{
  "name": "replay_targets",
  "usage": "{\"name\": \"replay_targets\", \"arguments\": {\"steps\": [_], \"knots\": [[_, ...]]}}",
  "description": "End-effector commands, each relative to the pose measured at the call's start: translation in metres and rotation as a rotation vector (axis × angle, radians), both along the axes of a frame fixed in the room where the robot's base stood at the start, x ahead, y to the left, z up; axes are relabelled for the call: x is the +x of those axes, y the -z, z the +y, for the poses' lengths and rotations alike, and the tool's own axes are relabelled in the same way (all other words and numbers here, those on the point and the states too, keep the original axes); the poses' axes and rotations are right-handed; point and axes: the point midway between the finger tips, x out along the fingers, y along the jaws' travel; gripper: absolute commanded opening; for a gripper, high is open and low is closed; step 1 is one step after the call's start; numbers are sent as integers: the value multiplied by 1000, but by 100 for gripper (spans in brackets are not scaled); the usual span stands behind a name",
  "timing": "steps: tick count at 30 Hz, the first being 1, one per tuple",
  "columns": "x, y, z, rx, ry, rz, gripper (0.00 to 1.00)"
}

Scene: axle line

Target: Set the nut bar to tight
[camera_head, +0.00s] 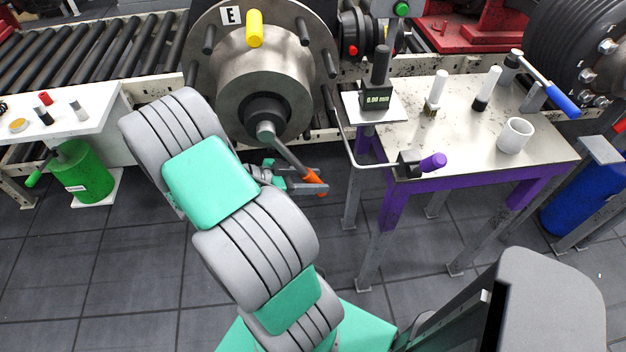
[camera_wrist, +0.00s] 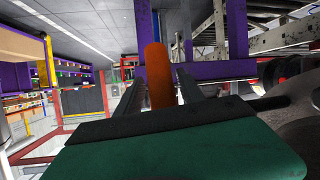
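The nut bar (camera_head: 289,151) is a grey bar that runs from the hub's centre nut down and right to an orange grip. The orange grip (camera_wrist: 158,75) stands upright between my fingers in the wrist view. My gripper (camera_head: 312,182) is at that grip, low in front of the hub; it also shows in the wrist view (camera_wrist: 161,88). The fingers lie close along both sides of the grip and look shut on it. My fingers partly cover the grip in the head view. No tight or loose marking is readable.
The large hub (camera_head: 262,85) has studs, a yellow cap (camera_head: 255,28) and an "E" label. A white bench (camera_head: 60,118) and green canister (camera_head: 82,172) are left.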

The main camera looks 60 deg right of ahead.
Motion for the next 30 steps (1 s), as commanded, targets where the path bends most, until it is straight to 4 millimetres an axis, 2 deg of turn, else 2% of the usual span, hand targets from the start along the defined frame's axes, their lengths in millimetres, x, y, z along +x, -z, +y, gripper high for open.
{"name": "replay_targets", "arguments": {"steps": [10,21,30], "knots": [[3,0,2,2,-3,-1,52],[45,-25,46,0,-4,-2,52],[50,-30,53,1,0,0,52]]}}
